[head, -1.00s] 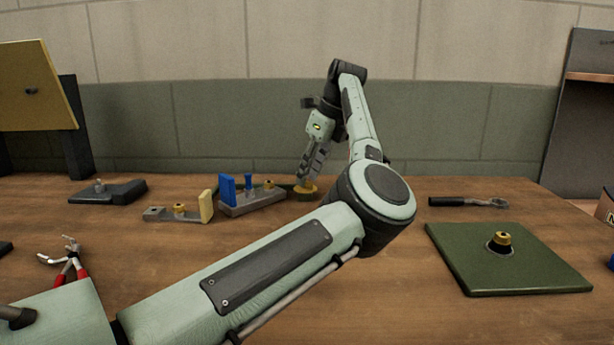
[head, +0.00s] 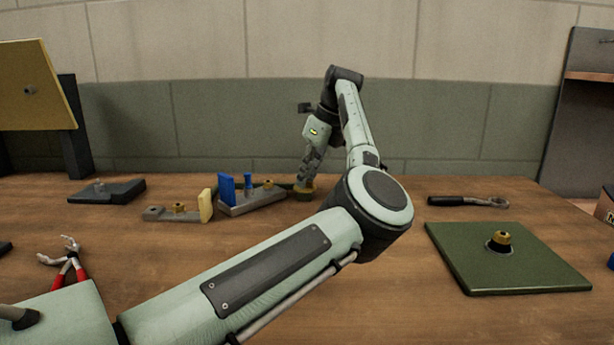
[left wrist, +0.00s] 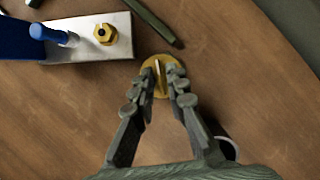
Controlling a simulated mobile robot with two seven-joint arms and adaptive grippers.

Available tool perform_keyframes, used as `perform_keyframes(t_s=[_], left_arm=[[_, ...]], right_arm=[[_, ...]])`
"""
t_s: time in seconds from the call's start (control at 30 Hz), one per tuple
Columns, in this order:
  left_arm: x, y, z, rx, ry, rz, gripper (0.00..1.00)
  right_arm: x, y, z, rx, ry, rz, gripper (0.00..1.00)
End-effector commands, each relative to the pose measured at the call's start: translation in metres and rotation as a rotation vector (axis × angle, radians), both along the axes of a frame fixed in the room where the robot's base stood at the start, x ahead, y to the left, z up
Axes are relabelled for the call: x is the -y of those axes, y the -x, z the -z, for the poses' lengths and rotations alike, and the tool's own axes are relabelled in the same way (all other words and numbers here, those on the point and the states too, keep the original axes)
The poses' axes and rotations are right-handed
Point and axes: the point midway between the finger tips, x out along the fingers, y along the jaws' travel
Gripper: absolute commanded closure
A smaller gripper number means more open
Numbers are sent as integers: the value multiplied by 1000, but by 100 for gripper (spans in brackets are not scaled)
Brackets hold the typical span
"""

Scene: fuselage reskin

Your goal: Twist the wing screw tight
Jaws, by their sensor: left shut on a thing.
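The brass wing screw (head: 304,195) stands at the back of the wooden table, right of a grey fixture with blue blocks. In the left wrist view its round base and upright wing (left wrist: 160,74) sit between my fingertips. My left gripper (head: 306,182) points down onto it from above. In the left wrist view the gripper's fingers (left wrist: 161,84) are shut on the wing, one on each side. The threads below the round base are hidden. My right gripper is not in view.
The grey fixture (head: 252,206) with blue blocks stands close left of the screw. Further left are a grey bracket (head: 158,214), a dark block (head: 125,190) and red-handled pliers (head: 66,262). A green plate (head: 535,272) and a ratchet (head: 468,201) lie right.

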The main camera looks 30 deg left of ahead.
Motion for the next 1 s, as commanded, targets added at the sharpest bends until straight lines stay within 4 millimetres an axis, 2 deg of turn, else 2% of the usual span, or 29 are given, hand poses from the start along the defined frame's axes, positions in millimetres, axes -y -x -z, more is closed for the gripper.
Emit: perform_keyframes(t_s=[0.2,0.57,1.0], left_arm=[[0,1,1,2,0,70,100],[-1,2,2,5,-1,360,100],[-2,4,1,5,-1,744,100]], right_arm=[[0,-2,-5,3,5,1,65],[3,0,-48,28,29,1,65],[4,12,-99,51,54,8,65]])
